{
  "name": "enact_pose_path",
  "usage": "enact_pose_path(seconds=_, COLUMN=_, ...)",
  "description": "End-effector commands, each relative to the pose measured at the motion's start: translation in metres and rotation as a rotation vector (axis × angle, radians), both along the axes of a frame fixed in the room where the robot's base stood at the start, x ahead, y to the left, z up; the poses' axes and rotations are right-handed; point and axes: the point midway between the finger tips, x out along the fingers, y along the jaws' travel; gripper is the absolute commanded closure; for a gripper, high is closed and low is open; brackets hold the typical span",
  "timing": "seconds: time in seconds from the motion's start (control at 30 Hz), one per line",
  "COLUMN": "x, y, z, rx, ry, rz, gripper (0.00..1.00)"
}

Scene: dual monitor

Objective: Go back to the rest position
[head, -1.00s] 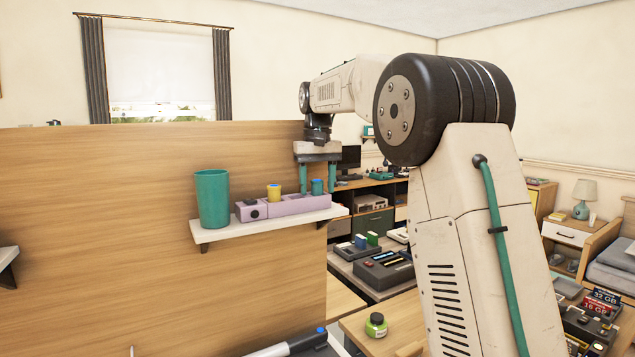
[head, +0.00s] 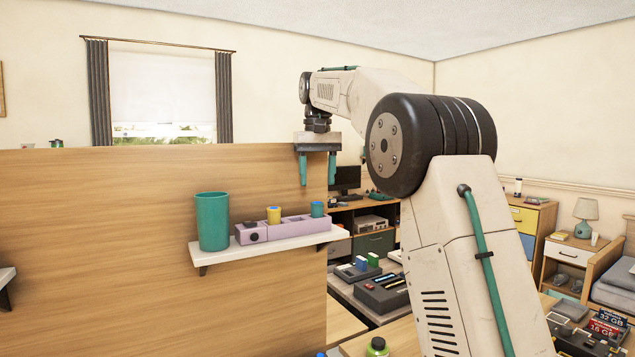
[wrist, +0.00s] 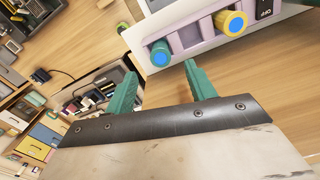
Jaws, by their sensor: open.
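My gripper (head: 318,169) points down, open and empty, above the right end of the small white shelf (head: 222,256) in the head view. Its two teal fingers are apart, with clear air between them and the shelf. They also show in the wrist view (wrist: 158,88). On the shelf is a lilac holder (head: 294,228) with a teal knob or cap (head: 317,209) at its right end and a yellow one (head: 274,215) near its middle. Both also show in the wrist view, the teal one (wrist: 160,54) and the yellow one (wrist: 231,22), beyond the fingers.
A teal cup (head: 212,221) stands on the shelf's left end. The wooden panel (head: 90,220) behind the shelf ends just right of the gripper. Beyond it stand desks with dark devices (head: 382,293). A green jar (head: 377,346) sits low in front. Air above the panel is free.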

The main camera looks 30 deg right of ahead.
Motion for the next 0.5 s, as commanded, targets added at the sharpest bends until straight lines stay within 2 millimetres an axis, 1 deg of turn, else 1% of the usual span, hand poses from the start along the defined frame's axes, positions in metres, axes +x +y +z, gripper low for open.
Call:
enact_pose_path(seconds=0.37, x=0.0, y=0.0, z=-0.0002, rx=0.0, ry=-0.001, rz=0.0, gripper=0.45)
enact_pose_path(seconds=0.47, x=-0.0045, y=0.0029, z=0.0014, rx=-0.001, ry=-0.004, rz=0.003, gripper=0.45)
enact_pose_path(seconds=0.5, x=-0.0094, y=0.0061, z=0.0025, rx=-0.001, ry=-0.006, rz=0.006, gripper=0.45)
